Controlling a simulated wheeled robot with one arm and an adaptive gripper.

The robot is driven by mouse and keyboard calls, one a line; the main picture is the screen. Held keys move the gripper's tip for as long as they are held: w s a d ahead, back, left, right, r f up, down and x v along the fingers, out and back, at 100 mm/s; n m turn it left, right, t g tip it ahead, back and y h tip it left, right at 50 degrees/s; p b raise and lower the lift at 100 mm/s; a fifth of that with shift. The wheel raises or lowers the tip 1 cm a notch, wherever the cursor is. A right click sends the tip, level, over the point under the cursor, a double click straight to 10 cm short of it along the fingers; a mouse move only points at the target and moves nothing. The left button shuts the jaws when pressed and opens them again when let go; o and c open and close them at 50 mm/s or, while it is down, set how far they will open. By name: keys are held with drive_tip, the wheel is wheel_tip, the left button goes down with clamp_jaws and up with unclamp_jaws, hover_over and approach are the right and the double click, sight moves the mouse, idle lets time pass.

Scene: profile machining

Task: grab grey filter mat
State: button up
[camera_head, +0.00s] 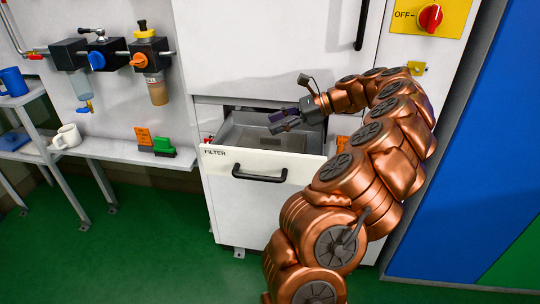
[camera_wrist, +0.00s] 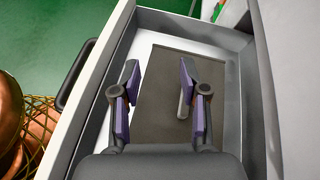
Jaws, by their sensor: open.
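The grey filter mat (camera_wrist: 160,112) lies flat in the open drawer labelled FILTER (camera_head: 214,166). In the wrist view it is a dark grey rectangle on the pale drawer floor (camera_wrist: 137,58). My gripper (camera_head: 284,122) reaches into the drawer from the right. In the wrist view my gripper (camera_wrist: 158,85) is open above the mat, with its two purple-padded fingers apart and nothing between them. The left finger is near the mat's left edge and the right finger is over the mat. The height of the fingertips above the mat is hard to tell.
The drawer walls (camera_wrist: 258,95) stand close on both sides of my gripper. A black handle (camera_head: 260,175) is on the drawer front. A red switch (camera_head: 430,17) is at upper right.

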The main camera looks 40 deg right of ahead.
sight(270, 137)
drive_tip(key=s+d+f+m, duration=0.1)
drive_tip(key=d, duration=0.1)
drive_tip(key=s+d+f+m+t, duration=0.1)
drive_tip(key=d, duration=0.2)
drive_tip(key=s+d+f+m+h, duration=0.1)
drive_tip(key=d+f, duration=0.1)
drive_tip(key=shift+s+d+t+b, duration=0.15)
drive_tip(key=shift+s+t+b, duration=0.25)
drive_tip(key=x, duration=0.6)
drive_tip(key=shift+f, duration=0.1)
drive_tip(key=shift+w+d+b+x, duration=0.1)
drive_tip(key=shift+d+x, duration=0.05)
drive_tip(key=shift+x, duration=0.8)
drive_tip(key=shift+w+d+b+x, duration=0.1)
drive_tip(key=shift+x, duration=0.9)
drive_tip(key=shift+w+d+b+x, duration=0.1)
drive_tip(key=shift+d+x, duration=0.05)
drive_tip(key=shift+x, duration=0.8)
drive_tip(key=shift+s, duration=0.1)
clamp_jaws()
